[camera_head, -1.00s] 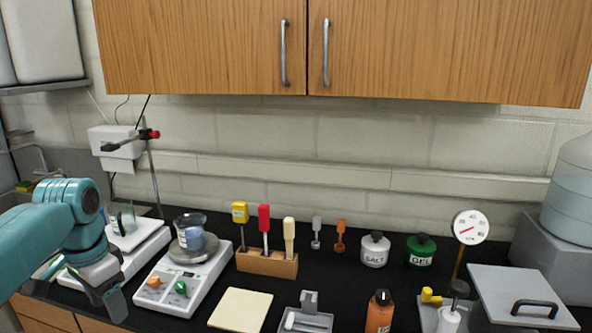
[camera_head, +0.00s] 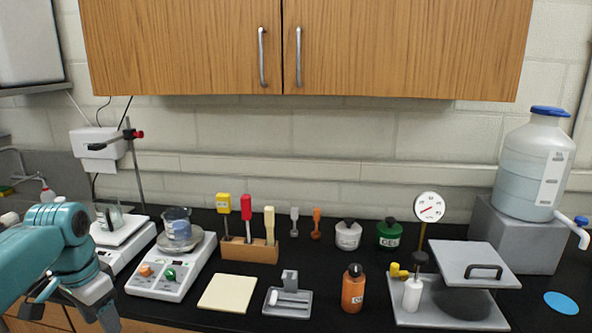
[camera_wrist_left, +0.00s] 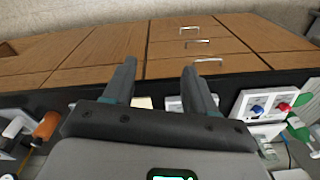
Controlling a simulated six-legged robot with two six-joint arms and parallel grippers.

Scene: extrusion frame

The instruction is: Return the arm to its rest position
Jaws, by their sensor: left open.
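My left arm comes in from the left edge in the head view, teal and folded. Its gripper (camera_head: 100,312) hangs low at the bottom left, in front of the counter's front edge and left of the hotplate. In the left wrist view the two fingers of my left gripper (camera_wrist_left: 158,88) stand apart with nothing between them. Wooden drawer fronts show beyond the fingertips. My right gripper is in neither view.
A hotplate (camera_head: 165,276) holds a beaker (camera_head: 177,226) just right of the arm. A balance (camera_head: 113,238) stands behind the arm.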

